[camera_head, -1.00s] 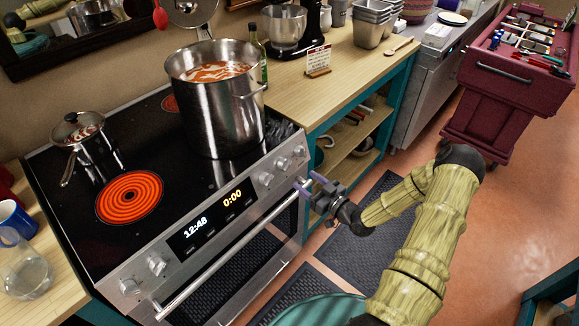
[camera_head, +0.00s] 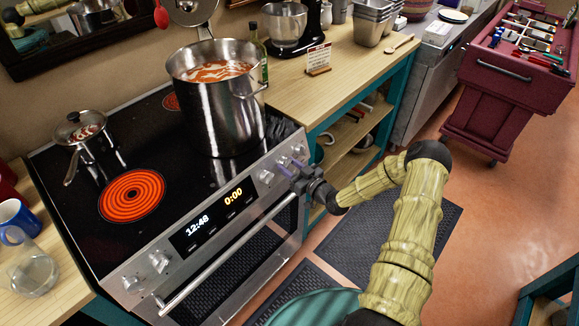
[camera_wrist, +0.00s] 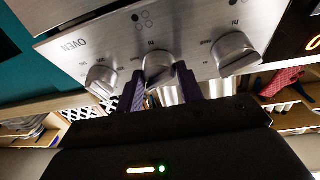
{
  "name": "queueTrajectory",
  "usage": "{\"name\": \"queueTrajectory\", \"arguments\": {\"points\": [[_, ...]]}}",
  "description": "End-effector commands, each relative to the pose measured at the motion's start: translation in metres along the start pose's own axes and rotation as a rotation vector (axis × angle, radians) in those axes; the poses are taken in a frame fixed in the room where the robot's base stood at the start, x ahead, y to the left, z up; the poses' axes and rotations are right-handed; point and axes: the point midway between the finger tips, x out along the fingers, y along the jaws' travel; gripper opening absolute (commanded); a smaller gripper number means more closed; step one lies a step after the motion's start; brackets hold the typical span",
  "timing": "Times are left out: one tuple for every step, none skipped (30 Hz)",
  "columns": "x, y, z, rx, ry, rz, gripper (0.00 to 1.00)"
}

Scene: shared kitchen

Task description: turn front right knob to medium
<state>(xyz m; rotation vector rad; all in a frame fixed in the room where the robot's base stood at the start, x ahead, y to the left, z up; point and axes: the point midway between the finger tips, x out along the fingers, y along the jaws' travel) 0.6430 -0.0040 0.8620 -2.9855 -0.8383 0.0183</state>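The stove's front panel carries three silver knobs right of the display: one nearest it (camera_head: 265,176), a middle one (camera_head: 282,162), and a far right one (camera_head: 298,150). My gripper (camera_head: 291,167) is at the middle knob. In the wrist view, where the panel appears upside down, its two purple fingers (camera_wrist: 160,90) stand on either side of the middle knob (camera_wrist: 158,66). They are apart; whether they touch it I cannot tell. The knob marked OVEN (camera_wrist: 101,78) is left of the fingers, and another knob (camera_wrist: 236,52) is right. Small burner circles mark the middle knob.
A large steel pot (camera_head: 215,105) of red soup stands at the back right of the cooktop. A front-left burner (camera_head: 132,195) glows red. A small lidded saucepan (camera_head: 80,135) stands behind it. The oven handle (camera_head: 225,262) runs below the panel. A wooden counter (camera_head: 330,85) lies to the right.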

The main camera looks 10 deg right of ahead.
Motion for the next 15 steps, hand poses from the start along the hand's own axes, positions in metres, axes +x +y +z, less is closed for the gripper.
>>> {"name": "queueTrajectory", "arguments": {"points": [[-0.0001,0.0001,-0.0001,0.000,0.000,0.000,0.25],[-0.0002,0.0001,-0.0001,0.000,0.000,0.000,0.19],[-0.0002,0.0001,-0.0001,0.000,0.000,0.000,0.14],[-0.0002,0.0001,-0.0001,0.000,0.000,0.000,0.14],[-0.0002,0.0001,-0.0002,0.000,0.000,0.000,0.14],[-0.0002,0.0001,-0.0002,0.000,0.000,0.000,0.14],[-0.0002,0.0002,-0.0003,0.000,0.000,0.000,0.14],[-0.0002,0.0002,-0.0003,0.000,0.001,0.000,0.14],[-0.0002,0.0002,-0.0003,0.000,0.001,0.001,0.14],[-0.0002,0.0002,-0.0003,0.000,0.001,0.001,0.14],[-0.0002,0.0002,-0.0004,0.000,0.001,0.001,0.14],[-0.0002,0.0002,-0.0004,0.000,0.001,0.001,0.14],[-0.0002,0.0002,-0.0004,0.001,0.001,0.001,0.14],[-0.0002,0.0002,-0.0004,0.001,0.001,0.001,0.14],[-0.0002,0.0003,-0.0005,0.001,0.001,0.001,0.14]]}}
